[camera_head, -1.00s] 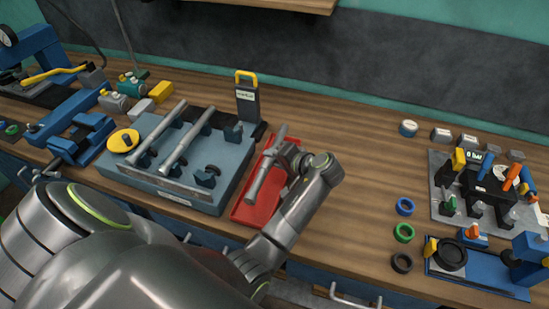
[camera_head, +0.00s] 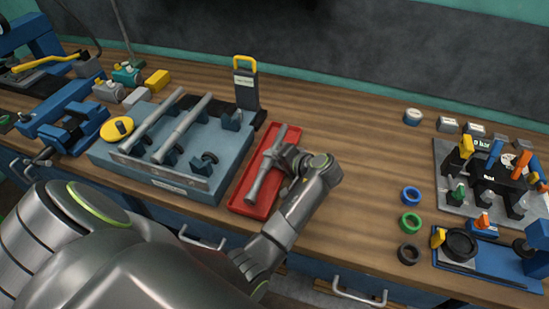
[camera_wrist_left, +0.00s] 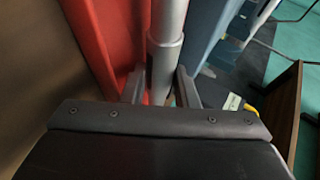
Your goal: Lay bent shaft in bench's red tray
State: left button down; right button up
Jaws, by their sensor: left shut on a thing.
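The bent shaft (camera_head: 266,170) is a grey stepped rod, lying lengthwise over the red tray (camera_head: 249,208) on the bench in the head view. My left gripper (camera_head: 279,158) is at the tray and shut on the shaft near its middle. In the left wrist view the shaft (camera_wrist_left: 166,55) runs between the two fingers (camera_wrist_left: 160,88), with the red tray (camera_wrist_left: 92,40) beside and beneath it. I cannot tell whether the shaft touches the tray floor. My right gripper is not in view.
Left of the tray, a blue-grey fixture block (camera_head: 200,140) carries two similar shafts. A dark tester with a yellow handle (camera_head: 246,85) stands behind. Blue, green and black rings (camera_head: 410,222) lie to the right. Bench between tray and rings is clear.

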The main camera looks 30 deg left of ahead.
pick_arm(q)
jog(key=c, duration=1.1)
grip_release()
jog(key=shift+s+r, duration=0.1)
jog(key=shift+r, duration=0.05)
jog(key=shift+o, duration=0.2)
jog(key=shift+s+f, duration=0.1)
jog(key=shift+f, duration=0.15)
jog(key=shift+d+f, duration=0.1)
jog(key=shift+f, duration=0.1)
jog(key=shift+c, duration=0.9)
